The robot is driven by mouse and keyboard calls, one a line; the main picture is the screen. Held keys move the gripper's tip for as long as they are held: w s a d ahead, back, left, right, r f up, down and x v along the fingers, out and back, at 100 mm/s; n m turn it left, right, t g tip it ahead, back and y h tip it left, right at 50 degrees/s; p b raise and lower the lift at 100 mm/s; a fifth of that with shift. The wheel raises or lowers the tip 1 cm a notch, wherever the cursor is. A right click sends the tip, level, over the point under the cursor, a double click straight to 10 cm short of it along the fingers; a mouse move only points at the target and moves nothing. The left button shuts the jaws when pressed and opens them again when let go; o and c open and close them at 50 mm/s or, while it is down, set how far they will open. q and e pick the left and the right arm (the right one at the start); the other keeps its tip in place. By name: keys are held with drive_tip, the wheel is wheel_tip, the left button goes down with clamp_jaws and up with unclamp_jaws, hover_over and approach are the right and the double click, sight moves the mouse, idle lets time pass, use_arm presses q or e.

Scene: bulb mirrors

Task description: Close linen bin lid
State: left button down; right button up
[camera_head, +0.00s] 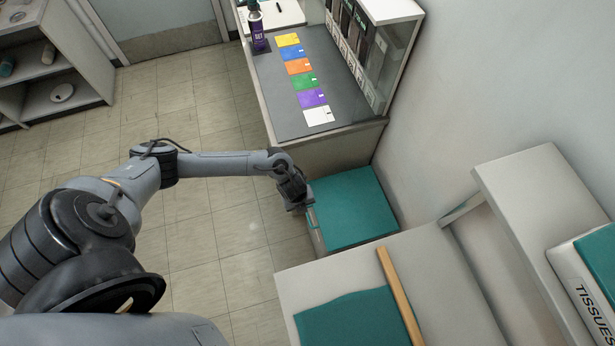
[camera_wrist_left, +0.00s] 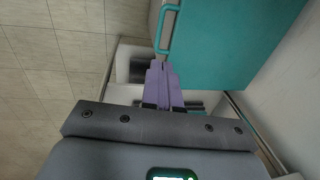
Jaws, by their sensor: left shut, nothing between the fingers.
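The linen bin's teal lid (camera_head: 352,208) lies between the counter and the white table, against the wall, and looks roughly level in the head view. I cannot tell whether it is fully seated. A teal handle (camera_head: 316,232) runs along its left edge. In the left wrist view the lid (camera_wrist_left: 235,45) fills the upper right, with the handle (camera_wrist_left: 168,30) at its edge. My left gripper (camera_head: 300,205) is at the lid's left edge, near the handle. Its purple fingers (camera_wrist_left: 161,68) are shut and empty, just below the handle in the wrist view; contact is unclear. My right gripper is out of view.
A counter (camera_head: 290,95) with several coloured cards and a dark spray bottle (camera_head: 256,28) stands behind the bin. A white table (camera_head: 435,285) with a teal cloth (camera_head: 350,320) stands in front. A tissue box (camera_head: 590,290) is far right. Open floor lies left.

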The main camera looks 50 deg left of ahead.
sight(309, 219)
use_arm(q)
drive_tip(key=f+b, duration=0.1)
drive_tip(key=f, duration=0.3)
drive_tip(key=w+f+b, duration=0.1)
drive_tip(key=f, duration=0.3)
drive_tip(key=d+f+b, duration=0.1)
drive_tip(key=f, duration=0.3)
drive_tip(key=shift+w+b, duration=0.2)
drive_tip(key=shift+b, duration=0.1)
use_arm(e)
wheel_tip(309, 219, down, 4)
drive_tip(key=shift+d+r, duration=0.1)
use_arm(q)
drive_tip(key=shift+w+f, duration=0.1)
drive_tip(key=shift+f, duration=0.5)
use_arm(e)
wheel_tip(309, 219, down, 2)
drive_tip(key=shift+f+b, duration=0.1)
drive_tip(key=shift+b, duration=1.05)
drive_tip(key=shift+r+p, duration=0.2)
drive_tip(key=shift+p, duration=0.15)
use_arm(q)
drive_tip(key=shift+a+f, duration=0.1)
drive_tip(key=shift+f, duration=0.8)
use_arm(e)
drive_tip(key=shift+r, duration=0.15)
